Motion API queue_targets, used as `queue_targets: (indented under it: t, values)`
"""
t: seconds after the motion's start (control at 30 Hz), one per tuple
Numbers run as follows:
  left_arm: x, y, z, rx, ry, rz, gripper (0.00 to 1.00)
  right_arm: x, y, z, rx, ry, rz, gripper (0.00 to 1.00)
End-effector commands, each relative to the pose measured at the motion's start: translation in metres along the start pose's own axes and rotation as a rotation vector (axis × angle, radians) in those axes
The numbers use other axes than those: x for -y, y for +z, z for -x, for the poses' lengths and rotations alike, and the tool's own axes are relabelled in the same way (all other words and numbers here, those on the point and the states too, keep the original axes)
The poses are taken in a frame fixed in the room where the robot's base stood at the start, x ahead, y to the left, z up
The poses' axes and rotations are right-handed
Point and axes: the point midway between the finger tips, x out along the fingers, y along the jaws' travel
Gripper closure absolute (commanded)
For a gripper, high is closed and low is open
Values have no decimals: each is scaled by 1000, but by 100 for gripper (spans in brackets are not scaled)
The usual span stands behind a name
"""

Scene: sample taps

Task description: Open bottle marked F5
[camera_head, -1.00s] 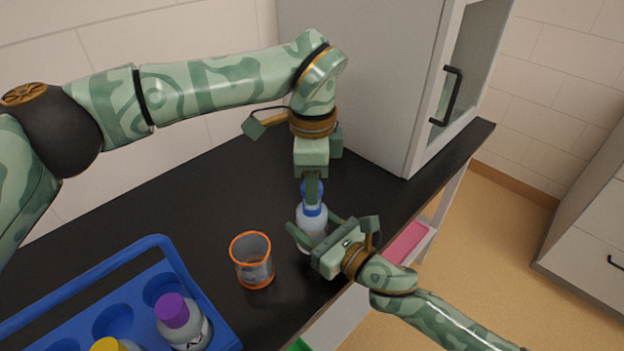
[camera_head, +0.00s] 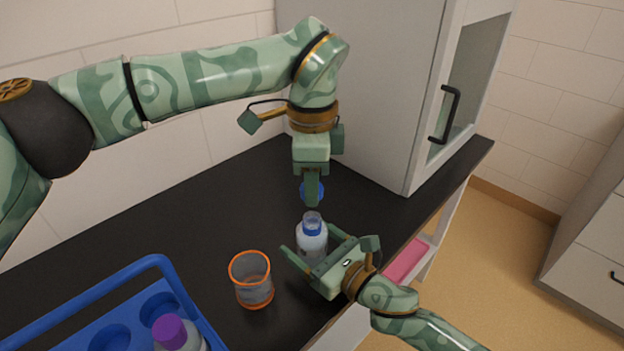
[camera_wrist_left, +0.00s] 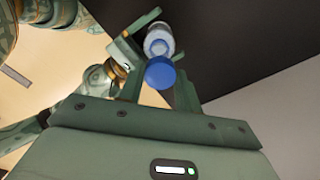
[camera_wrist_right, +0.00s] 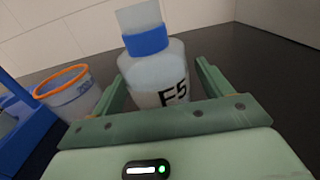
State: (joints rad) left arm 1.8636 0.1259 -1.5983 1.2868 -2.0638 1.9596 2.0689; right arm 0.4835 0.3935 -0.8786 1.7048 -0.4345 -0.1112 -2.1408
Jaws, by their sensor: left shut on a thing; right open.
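The bottle marked F5 (camera_wrist_right: 158,78) stands upright on the black bench, with a blue neck ring and an open, uncapped mouth. In the head view the bottle (camera_head: 311,243) is between the fingers of my right gripper (camera_head: 308,258), which is open around it. My left gripper (camera_head: 312,192) is shut on the blue cap (camera_head: 304,187) and holds it above the bottle, clear of the neck. In the left wrist view the cap (camera_wrist_left: 159,73) is between the fingers, with the bottle (camera_wrist_left: 158,40) beyond it.
An orange-rimmed beaker (camera_head: 252,279) stands left of the bottle. A blue rack (camera_head: 75,322) with a purple-capped bottle (camera_head: 176,334) is at the lower left. A grey cabinet (camera_head: 360,90) stands behind. The bench's front edge is close to my right gripper.

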Motion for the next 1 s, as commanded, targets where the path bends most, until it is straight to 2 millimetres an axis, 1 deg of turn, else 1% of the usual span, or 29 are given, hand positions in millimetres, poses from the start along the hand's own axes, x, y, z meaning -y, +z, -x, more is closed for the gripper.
queue_targets:
  t: [0.07, 0.17, 0.27, 0.4, 0.5, 0.6, 0.77, 1.0]
  values:
    - [0, 0, 1, 0, -1, 0, 94, 0, 0, 4, 0, 0, 0, 22]
    - [-1, 0, 5, 0, -3, 0, 94, 0, 0, 17, -2, -1, -1, 22]
    - [-1, 0, 10, 0, -6, 0, 94, 0, 0, 39, -3, 0, -1, 22]
    - [-2, 0, 14, 0, -8, 0, 94, 0, -1, 73, -3, -1, -1, 22]
    - [-2, 0, 15, 0, -9, 0, 94, 0, -1, 93, -4, 0, -1, 22]
    - [-2, 0, 14, 0, -9, 0, 94, 0, -2, 108, -3, -1, -3, 22]
    - [-2, 0, 14, 0, -9, 0, 94, 0, -1, 119, -1, 0, 0, 22]
    - [-2, 0, 14, 0, -9, -4, 94, 1, -1, 120, -1, 0, -2, 22]
